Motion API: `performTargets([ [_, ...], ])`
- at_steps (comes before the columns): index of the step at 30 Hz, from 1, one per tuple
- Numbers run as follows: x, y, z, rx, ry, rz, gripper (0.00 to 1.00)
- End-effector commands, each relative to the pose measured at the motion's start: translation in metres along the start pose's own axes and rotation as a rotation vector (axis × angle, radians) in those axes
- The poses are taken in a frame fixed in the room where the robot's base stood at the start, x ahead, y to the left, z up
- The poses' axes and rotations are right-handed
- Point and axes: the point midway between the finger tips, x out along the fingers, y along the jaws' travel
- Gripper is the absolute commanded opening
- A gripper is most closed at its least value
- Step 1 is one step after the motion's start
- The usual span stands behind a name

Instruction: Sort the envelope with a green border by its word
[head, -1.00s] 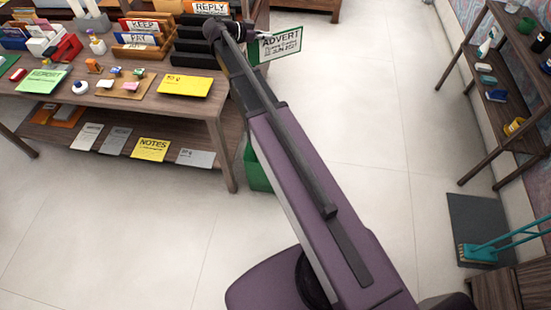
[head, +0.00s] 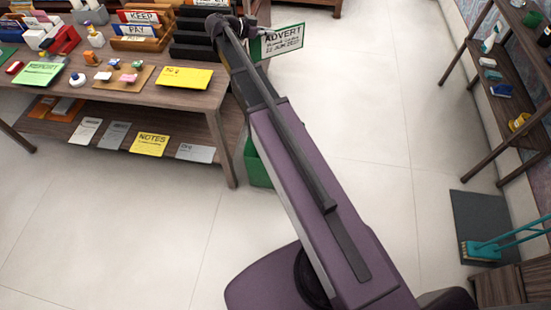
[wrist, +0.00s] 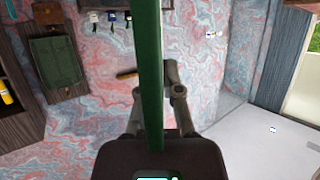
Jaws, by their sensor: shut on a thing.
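The green-bordered envelope (head: 284,43) shows the word ADVERT in the head view, held upright past the right end of the desk. My gripper (head: 257,32) is shut on its left side in that view. In the wrist view the envelope (wrist: 150,60) is edge-on, a green upright strip between the fingers of my gripper (wrist: 157,95). A sorter with KEEP (head: 141,17) and PAY (head: 136,31) labels stands on the desk. A green bin (head: 258,167) stands on the floor by the desk's right end, partly hidden by my arm.
The wooden desk (head: 215,95) also carries a yellow envelope (head: 184,78), a green REPORT paper (head: 41,75) and small desk items. A NOTES paper (head: 150,144) lies on its lower shelf. A shelf unit (head: 520,75) stands right. The floor between is clear.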

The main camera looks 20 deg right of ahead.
Motion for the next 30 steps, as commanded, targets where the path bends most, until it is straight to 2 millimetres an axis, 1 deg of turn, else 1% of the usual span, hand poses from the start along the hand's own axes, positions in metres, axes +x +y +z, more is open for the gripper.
performTargets([
  [1,0.006,0.001,0.014,-0.001,0.0,-0.002,0.0],
  [30,0.071,0.003,0.159,-0.02,-0.001,-0.046,0.0],
])
